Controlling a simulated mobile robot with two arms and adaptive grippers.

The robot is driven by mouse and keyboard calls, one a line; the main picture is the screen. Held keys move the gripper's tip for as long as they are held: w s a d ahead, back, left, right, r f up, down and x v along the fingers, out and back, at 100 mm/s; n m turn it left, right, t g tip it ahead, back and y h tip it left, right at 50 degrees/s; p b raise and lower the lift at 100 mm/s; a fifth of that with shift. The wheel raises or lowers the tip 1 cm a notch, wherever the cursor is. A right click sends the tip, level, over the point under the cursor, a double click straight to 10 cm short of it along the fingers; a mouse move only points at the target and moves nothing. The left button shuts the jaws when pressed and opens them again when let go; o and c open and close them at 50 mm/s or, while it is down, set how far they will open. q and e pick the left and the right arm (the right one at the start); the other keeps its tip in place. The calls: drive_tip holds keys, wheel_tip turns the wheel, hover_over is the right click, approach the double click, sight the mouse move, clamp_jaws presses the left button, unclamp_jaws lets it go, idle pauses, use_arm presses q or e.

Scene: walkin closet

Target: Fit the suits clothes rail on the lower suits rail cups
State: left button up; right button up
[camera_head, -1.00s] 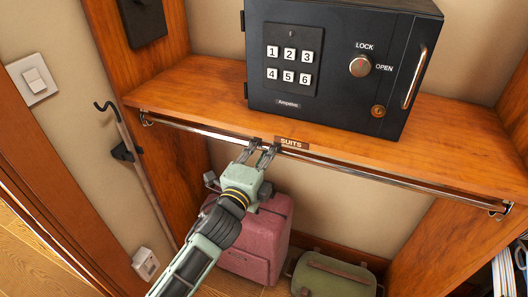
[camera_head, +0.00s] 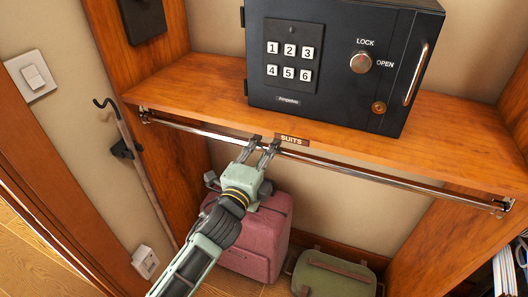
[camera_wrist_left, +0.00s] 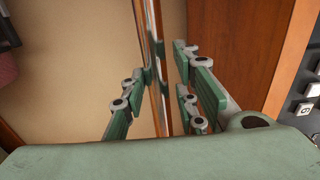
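The suits clothes rail (camera_head: 385,178) is a long shiny metal bar under the front of the wooden shelf, below the SUITS label (camera_head: 291,140). Its left end is at the left rail cup (camera_head: 146,117), and its right end is at the right rail cup (camera_head: 501,208). At this size I cannot tell how deep the ends sit. My left gripper (camera_head: 265,143) is at the rail, left of its middle. In the left wrist view the rail (camera_wrist_left: 157,75) runs between the spread fingers of the left gripper (camera_wrist_left: 160,95), with gaps. My right gripper is not in view.
A black safe (camera_head: 340,65) stands on the shelf (camera_head: 445,132). A pink suitcase (camera_head: 255,238) and a green case (camera_head: 335,277) are on the floor below. A cane (camera_head: 135,160) hangs on the left wall.

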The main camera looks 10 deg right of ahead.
use_arm(q)
drive_tip(key=shift+o, duration=1.4)
drive_tip(key=shift+r, duration=0.1)
drive_tip(key=shift+f, duration=0.3)
drive_tip(key=v, duration=1.2)
drive_tip(key=shift+r, duration=0.2)
